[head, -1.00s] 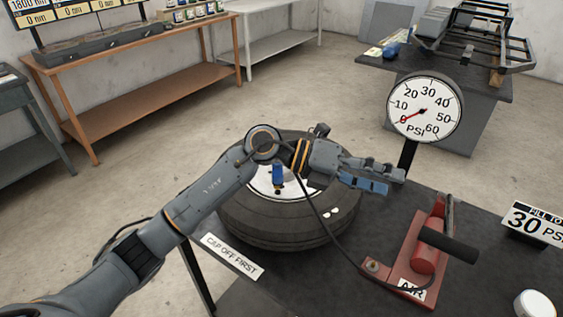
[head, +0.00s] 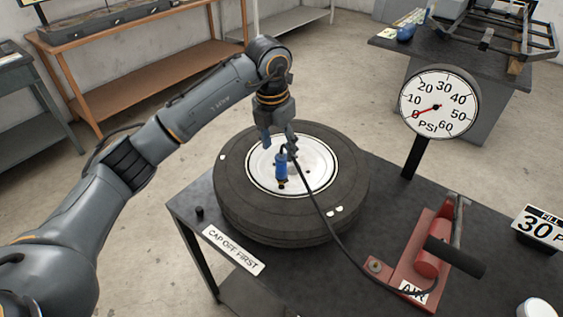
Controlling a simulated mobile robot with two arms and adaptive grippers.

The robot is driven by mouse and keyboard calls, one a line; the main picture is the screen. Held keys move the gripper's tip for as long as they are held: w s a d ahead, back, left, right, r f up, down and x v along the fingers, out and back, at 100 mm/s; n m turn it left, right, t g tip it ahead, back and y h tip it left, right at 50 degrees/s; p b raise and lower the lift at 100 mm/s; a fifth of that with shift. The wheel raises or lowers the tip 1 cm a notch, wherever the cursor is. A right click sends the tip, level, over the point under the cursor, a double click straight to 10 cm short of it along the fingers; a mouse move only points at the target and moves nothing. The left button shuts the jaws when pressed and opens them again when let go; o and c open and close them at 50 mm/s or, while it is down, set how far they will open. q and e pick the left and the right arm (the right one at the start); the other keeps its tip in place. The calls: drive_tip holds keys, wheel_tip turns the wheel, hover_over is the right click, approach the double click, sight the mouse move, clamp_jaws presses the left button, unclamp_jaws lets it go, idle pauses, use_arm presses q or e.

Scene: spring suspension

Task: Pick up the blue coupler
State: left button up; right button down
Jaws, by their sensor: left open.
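The blue coupler (head: 281,168) stands upright over the white wheel rim, in the middle of the tire (head: 245,213). A black hose runs from its top across the tire to the red air pump. My left gripper (head: 279,146) points down just above the coupler, with its fingers open and spread to either side of the coupler's top. I cannot tell whether they touch it. My right gripper is not in view.
A small black cap (head: 199,212) stands on the table near the "CAP OFF FIRST" sign (head: 233,250). A PSI gauge (head: 439,103) reading near 0 stands behind right, with the red air pump (head: 420,258) in front of it. A "30 PSI" sign (head: 543,226) is at the right.

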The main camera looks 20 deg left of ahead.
sight(282, 164)
use_arm(q)
drive_tip(key=shift+w+f, duration=0.1)
drive_tip(key=shift+f, duration=0.75)
drive_tip(key=f+p, duration=0.2)
drive_tip(key=f, duration=0.1)
drive_tip(key=f+p, duration=0.1)
drive_tip(key=shift+w+d+f, duration=0.25)
drive_tip(key=shift+d+f, duration=0.1)
drive_tip(key=shift+f, duration=0.3)
clamp_jaws()
